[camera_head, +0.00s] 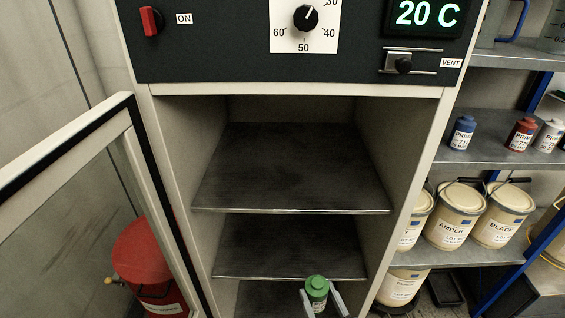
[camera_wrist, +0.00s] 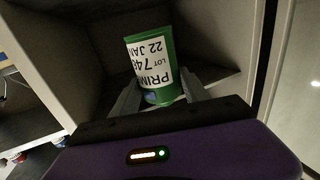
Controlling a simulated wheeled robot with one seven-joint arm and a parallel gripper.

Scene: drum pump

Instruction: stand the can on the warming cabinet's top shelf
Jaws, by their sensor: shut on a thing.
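The can is green with a white label; it shows in the head view (camera_head: 317,290) at the bottom, right of centre, and in the wrist view (camera_wrist: 151,64). My gripper (camera_head: 324,300) is shut on the can, with a finger on each side of it, also in the wrist view (camera_wrist: 158,92). In the head view the can is upright, in front of the cabinet's opening and low in the picture. The warming cabinet (camera_head: 290,90) stands open. Its top shelf (camera_head: 290,170) is dark and bare, above a second bare shelf (camera_head: 290,247).
The cabinet's glass door (camera_head: 90,215) is swung open at the left, with a red drum (camera_head: 150,262) behind it. The control panel above reads 20 C (camera_head: 418,13). At right, a rack holds small cans (camera_head: 462,132) and cream pails (camera_head: 455,215).

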